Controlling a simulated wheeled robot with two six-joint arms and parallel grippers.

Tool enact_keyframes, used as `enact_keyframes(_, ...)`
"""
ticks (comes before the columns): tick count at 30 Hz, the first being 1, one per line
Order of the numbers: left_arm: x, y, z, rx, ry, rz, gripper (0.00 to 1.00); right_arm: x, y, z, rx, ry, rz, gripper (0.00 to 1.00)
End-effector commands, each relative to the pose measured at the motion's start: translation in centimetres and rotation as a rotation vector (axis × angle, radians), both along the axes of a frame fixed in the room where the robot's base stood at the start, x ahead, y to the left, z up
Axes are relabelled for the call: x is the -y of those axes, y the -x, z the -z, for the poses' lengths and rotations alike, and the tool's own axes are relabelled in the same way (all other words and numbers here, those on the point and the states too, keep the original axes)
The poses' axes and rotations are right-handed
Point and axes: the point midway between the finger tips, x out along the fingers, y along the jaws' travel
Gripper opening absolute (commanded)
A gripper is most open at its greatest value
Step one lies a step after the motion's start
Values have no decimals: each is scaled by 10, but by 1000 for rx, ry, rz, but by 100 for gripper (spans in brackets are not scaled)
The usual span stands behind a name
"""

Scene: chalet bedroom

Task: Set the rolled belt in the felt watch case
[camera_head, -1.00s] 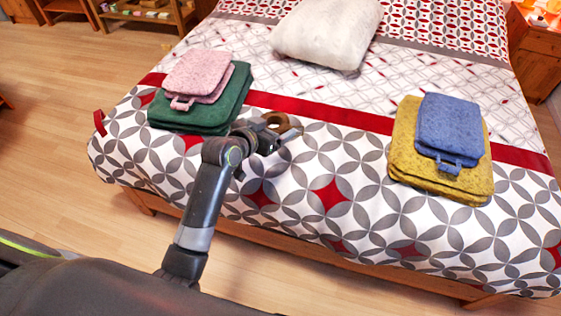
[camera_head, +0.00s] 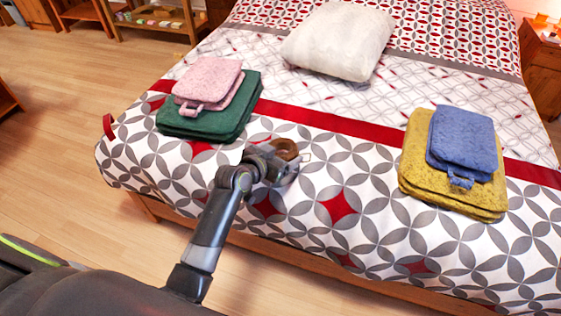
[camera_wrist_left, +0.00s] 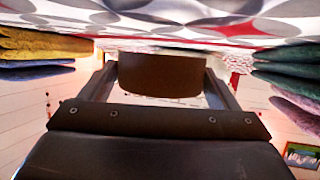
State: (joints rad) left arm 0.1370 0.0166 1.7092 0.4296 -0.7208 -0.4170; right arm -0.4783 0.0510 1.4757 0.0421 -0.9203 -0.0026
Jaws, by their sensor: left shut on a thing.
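The rolled belt (camera_head: 285,147) is a brown ring-shaped coil. My left gripper (camera_head: 284,163) is shut on it, at the front part of the bed, and the brown coil fills the gap between the fingers in the left wrist view (camera_wrist_left: 160,75). I cannot tell which is the watch case. My right gripper is not in view.
The bed (camera_head: 330,245) has a patterned cover with a red stripe. A white pillow (camera_head: 340,40) lies further back. Wooden floor (camera_head: 60,150) lies to the left, with a shelf (camera_head: 150,20) behind.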

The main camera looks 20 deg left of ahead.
Motion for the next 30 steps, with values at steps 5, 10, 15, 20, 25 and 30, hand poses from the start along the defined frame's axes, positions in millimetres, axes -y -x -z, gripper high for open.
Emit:
enact_keyframes(5,0,0,23,-2,1,-1,56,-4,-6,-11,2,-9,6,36)
enact_keyframes(10,0,0,30,1,0,-2,56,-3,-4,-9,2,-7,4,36)
enact_keyframes(15,0,0,30,1,0,-1,56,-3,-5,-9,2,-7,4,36)
enact_keyframes(20,0,0,33,1,1,-1,56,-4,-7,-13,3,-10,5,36)
enact_keyframes(25,0,0,35,-1,0,-1,92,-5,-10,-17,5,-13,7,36)
enact_keyframes(30,0,0,35,-1,0,-1,100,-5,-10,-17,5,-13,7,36)
